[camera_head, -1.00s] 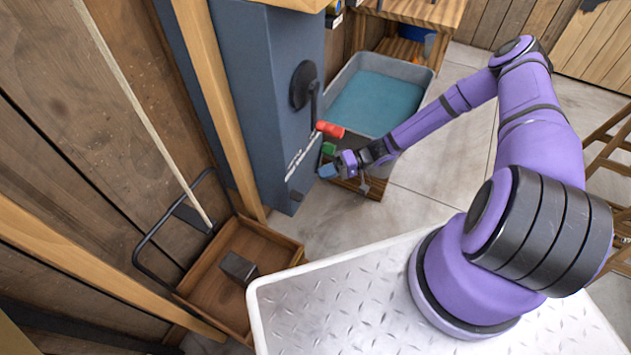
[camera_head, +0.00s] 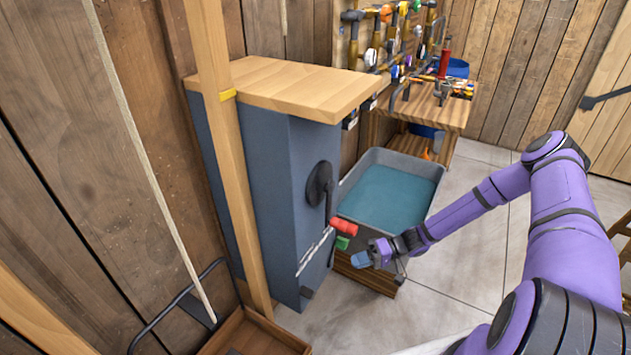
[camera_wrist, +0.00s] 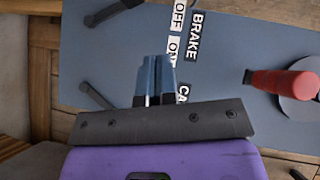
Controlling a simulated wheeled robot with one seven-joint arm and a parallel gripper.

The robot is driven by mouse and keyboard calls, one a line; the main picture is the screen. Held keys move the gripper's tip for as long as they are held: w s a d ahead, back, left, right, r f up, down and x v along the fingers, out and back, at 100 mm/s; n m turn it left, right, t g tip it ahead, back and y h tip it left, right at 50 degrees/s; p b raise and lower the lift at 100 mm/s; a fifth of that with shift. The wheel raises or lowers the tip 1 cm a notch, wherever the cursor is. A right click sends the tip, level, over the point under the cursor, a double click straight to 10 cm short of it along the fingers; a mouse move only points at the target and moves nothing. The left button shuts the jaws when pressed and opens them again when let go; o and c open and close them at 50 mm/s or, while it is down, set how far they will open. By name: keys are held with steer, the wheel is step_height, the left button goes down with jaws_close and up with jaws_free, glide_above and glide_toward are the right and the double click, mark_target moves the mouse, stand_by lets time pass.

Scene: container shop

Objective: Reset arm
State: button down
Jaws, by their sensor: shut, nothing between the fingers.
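My purple arm reaches in from the right in the head view. My gripper (camera_head: 361,260) is shut and empty, its blue fingertips in front of the blue-grey cabinet (camera_head: 300,190) and a little below its handles. In the wrist view the two blue fingers of my gripper (camera_wrist: 155,75) lie together before the cabinet panel (camera_wrist: 225,100). The panel carries the labels BRAKE, OFF and ON. A crank with a red grip (camera_head: 343,227) is on the cabinet, and its red grip also shows in the wrist view (camera_wrist: 285,82). A green grip (camera_head: 342,243) sits just below the red one.
A grey basin of blue water (camera_head: 436,170) stands behind my gripper. A wooden workbench (camera_head: 425,107) with tools is at the back. A wooden tray cart (camera_head: 245,325) is at the lower left. Open floor (camera_head: 470,255) lies right of the basin.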

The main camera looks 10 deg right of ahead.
steer(key=s+d+r+n+g+h, duration=0.15)
steer(key=r+h, duration=0.45)
steer(key=r, duration=1.1)
steer(key=s+d+r+g+h, duration=0.1)
steer(key=s+d+r+h, duration=0.35)
steer(key=r, duration=1.25)
steer(key=s+a+r+m+t+h, duration=0.1)
steer(key=s+r+t, duration=0.3)
steer(key=s+r, duration=0.5)
steer(key=s+a+r+m+t+h, duration=0.2)
steer(key=s+r+t+h, duration=0.1)
steer(key=s+r, duration=0.6)
step_height(320, 180, up, 3)
steer(key=shift+f+m+t+h, duration=0.1)
steer(key=shift+m+t+h, duration=0.25)
steer(key=shift+h, duration=0.2)
